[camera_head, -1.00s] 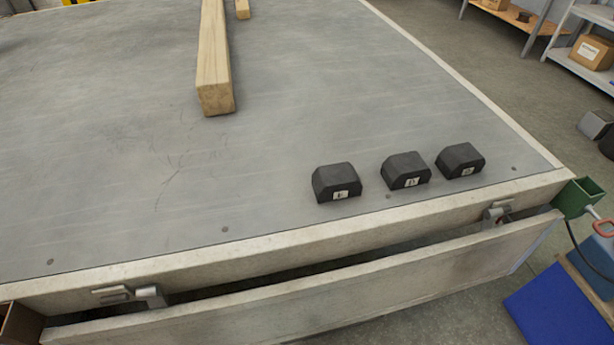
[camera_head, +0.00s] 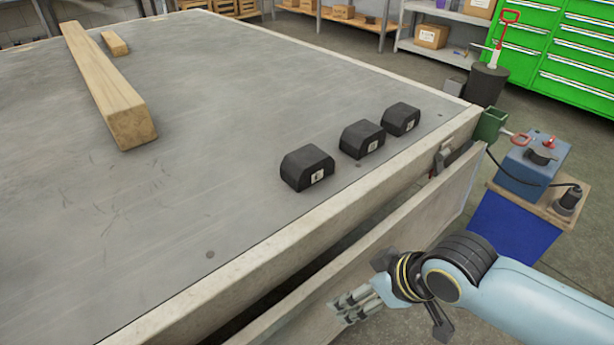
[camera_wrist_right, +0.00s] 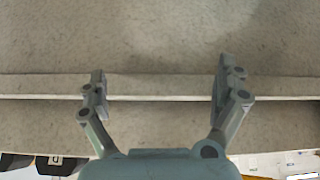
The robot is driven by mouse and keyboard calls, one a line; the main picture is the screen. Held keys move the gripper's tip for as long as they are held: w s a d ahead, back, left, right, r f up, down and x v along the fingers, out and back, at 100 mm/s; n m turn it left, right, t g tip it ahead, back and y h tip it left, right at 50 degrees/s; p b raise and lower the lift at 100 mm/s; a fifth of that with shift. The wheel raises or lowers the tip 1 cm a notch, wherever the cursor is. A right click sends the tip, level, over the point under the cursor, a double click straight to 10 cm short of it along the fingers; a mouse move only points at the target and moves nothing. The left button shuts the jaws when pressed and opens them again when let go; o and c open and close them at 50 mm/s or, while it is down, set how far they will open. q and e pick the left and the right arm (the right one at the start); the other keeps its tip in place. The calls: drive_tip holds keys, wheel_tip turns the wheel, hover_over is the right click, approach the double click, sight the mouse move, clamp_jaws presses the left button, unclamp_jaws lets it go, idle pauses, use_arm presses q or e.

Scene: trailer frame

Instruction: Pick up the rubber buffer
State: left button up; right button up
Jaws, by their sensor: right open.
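Three black rubber buffers with small white labels stand in a row on the grey trailer bed near its front edge. They are the near buffer (camera_head: 307,167), the middle buffer (camera_head: 362,139) and the far buffer (camera_head: 400,119). The labels are too small to read surely. My right gripper (camera_head: 343,307) is open and empty, in front of the lowered side board and apart from the buffers. In the right wrist view its two fingers (camera_wrist_right: 160,82) are spread before a pale grey surface. My left gripper is not in view.
A long wooden beam (camera_head: 108,85) and a short wood block (camera_head: 115,43) lie on the bed at the back left. The side board (camera_head: 400,235) hangs outward along the bed's edge. A green vise-like part (camera_head: 491,124) sits at the corner. The middle of the bed is clear.

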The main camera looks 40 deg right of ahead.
drive_tip(key=w+r+t, duration=0.2)
drive_tip(key=r, duration=0.1)
drive_tip(key=w+a+r+t+y+b, duration=0.1)
drive_tip(key=w+r+t, duration=0.1)
drive_tip(key=r, duration=0.2)
drive_tip(key=w+r+t+y+b, duration=0.1)
drive_tip(key=w+r+t, duration=0.1)
drive_tip(key=w+r, duration=0.1)
drive_tip(key=shift+w+a+r+n+t, duration=0.1)
drive_tip(key=shift+a+r+n+t, duration=0.1)
drive_tip(key=shift+a+n+t, duration=0.15)
drive_tip(key=m+t+h, duration=0.1)
drive_tip(key=m+t, duration=0.1)
drive_tip(key=t, duration=0.1)
approach(318, 168)
drive_tip(key=a+f, duration=0.1)
drive_tip(key=shift+t+h, duration=0.3)
drive_tip(key=shift+t, duration=0.05)
drive_tip(key=w, duration=0.3)
drive_tip(key=w+b, duration=0.1)
drive_tip(key=w, duration=0.1)
drive_tip(key=shift+w+f, duration=0.1)
drive_tip(key=shift+f, duration=0.2)
drive_tip(key=w, duration=0.3)
drive_tip(key=w+b, duration=0.1)
drive_tip(key=w, duration=0.1)
drive_tip(key=shift+w+a+f, duration=0.15)
drive_tip(key=shift+w+f, duration=0.2)
drive_tip(key=shift+c, duration=0.4)
